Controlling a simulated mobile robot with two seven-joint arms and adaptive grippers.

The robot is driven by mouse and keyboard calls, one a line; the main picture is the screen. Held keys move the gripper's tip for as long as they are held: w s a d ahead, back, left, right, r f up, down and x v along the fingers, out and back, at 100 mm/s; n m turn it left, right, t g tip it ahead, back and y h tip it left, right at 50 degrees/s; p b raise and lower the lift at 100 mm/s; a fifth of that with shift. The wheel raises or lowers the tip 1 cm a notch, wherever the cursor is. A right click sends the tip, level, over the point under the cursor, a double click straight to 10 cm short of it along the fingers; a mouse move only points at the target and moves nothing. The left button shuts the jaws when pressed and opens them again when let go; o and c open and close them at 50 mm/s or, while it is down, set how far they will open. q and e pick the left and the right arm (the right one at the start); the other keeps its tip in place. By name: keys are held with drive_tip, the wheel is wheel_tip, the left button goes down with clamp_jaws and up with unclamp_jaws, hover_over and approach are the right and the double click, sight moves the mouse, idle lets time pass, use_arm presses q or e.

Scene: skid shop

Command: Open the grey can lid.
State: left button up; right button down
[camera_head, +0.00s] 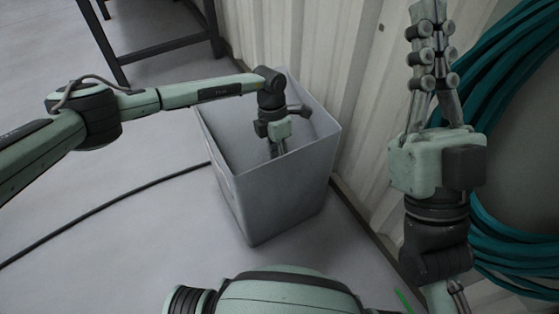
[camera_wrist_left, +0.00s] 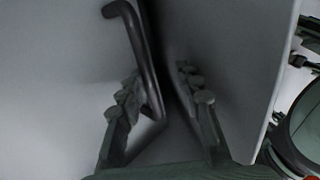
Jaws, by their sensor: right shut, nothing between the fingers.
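The grey can (camera_head: 290,185) is a tall square bin standing on the floor against the corrugated wall. Its top looks open in the head view, and I cannot make out a separate lid there. My left gripper (camera_head: 275,150) points down inside it, its fingertips partly hidden by the near wall. In the left wrist view the fingers of this gripper (camera_wrist_left: 165,95) are apart. A dark bent bar (camera_wrist_left: 140,45) on a grey panel runs close beside the left finger; whether they touch is unclear. My right gripper (camera_head: 428,15) points up at the right, shut and empty.
Coiled teal hose (camera_head: 515,70) hangs on the wall (camera_head: 310,35) at the right, behind my right arm. A dark cable (camera_head: 110,202) crosses the floor to the can. A dark metal frame (camera_head: 160,48) stands at the back left. The floor left of the can is mostly clear.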

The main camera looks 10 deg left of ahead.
use_arm(q)
drive_tip(key=shift+r, duration=0.15)
drive_tip(key=shift+w+r, duration=0.15)
drive_tip(key=shift+r, duration=0.1)
wheel_tip(320, 180, up, 11)
drive_tip(key=w+a, duration=0.1)
drive_tip(key=shift+w+a, duration=0.2)
drive_tip(key=shift+w, duration=0.15)
